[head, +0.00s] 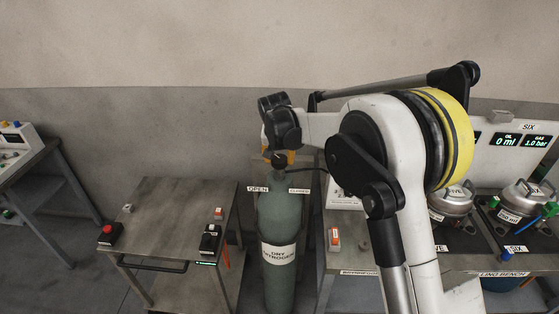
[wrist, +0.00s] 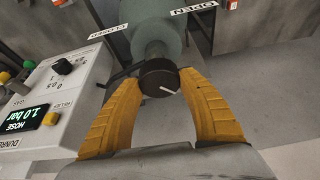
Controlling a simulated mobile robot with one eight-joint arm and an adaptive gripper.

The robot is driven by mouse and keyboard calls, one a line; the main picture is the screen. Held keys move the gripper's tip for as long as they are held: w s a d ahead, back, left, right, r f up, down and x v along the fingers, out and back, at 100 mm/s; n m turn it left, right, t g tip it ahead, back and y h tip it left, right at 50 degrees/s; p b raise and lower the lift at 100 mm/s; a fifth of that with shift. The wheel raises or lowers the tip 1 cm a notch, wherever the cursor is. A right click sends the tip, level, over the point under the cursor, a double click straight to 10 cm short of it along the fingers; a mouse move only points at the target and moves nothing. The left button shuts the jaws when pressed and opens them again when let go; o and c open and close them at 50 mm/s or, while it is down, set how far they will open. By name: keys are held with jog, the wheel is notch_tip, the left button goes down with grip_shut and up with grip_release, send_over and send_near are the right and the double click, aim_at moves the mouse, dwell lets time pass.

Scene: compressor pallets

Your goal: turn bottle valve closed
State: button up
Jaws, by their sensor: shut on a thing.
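The green gas bottle (head: 281,220), labelled as dry nitrogen, stands upright between two benches in the head view. It also shows in the wrist view (wrist: 155,35). An OPEN label (head: 258,189) and a CLOSED label (head: 299,190) sit on either side of its neck. The dark round bottle valve (wrist: 158,78) has a white pointer line on its face, slanting toward the lower right. My gripper (wrist: 160,84) has its two orange fingers shut on the valve, one on each side. In the head view my gripper (head: 281,157) is at the bottle's top and mostly hides the valve.
A grey cart (head: 165,222) with a red button (head: 108,235) stands left of the bottle. A control box (wrist: 48,100) reading 1.0 bar is close at the left in the wrist view. A dark hose (head: 315,173) runs right from the bottle's top. Compressors (head: 450,207) stand at right.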

jog(key=m+h, duration=0.1)
jog(key=m, duration=0.3)
jog(key=shift+f+g+h, duration=0.1)
jog(key=shift+g+h, duration=0.2)
jog(key=shift+h, duration=0.1)
jog(key=shift+m+g+h, duration=0.5)
jog(key=shift+m, duration=1.6)
jog(key=o, duration=1.2)
jog(key=v, duration=1.2)
